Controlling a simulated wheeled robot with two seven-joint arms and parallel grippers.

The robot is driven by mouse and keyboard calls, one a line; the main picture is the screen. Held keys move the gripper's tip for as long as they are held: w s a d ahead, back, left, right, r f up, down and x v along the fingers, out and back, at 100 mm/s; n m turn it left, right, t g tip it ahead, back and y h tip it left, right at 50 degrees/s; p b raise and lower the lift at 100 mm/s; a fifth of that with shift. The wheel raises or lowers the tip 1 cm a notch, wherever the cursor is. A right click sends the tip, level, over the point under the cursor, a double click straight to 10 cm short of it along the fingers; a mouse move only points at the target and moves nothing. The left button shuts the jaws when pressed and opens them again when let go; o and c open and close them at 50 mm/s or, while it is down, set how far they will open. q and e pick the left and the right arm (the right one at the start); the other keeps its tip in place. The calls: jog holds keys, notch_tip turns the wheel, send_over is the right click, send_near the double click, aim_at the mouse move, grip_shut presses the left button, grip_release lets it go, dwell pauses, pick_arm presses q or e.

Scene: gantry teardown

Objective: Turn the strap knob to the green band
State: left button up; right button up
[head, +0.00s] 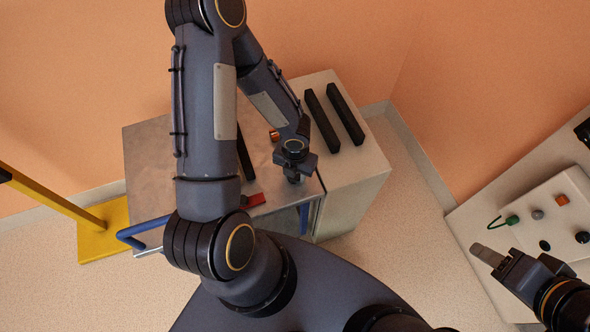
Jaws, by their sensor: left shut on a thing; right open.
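My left gripper (294,177) points down at the right front part of the metal-topped cart (150,150). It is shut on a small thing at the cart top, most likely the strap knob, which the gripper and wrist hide. No green band can be made out there.
A red block (254,200) and a copper-coloured piece (274,135) are near my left gripper. Black bars (346,114) lie on the pale cabinet (362,170). A yellow post (55,201) stands left. Floor between is clear.

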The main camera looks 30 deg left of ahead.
dwell(0.5)
pick_arm(q)
jog(key=o, duration=1)
jog(key=shift+r, duration=0.1)
notch_tip(320, 180, up, 8)
jog(key=p, duration=0.3)
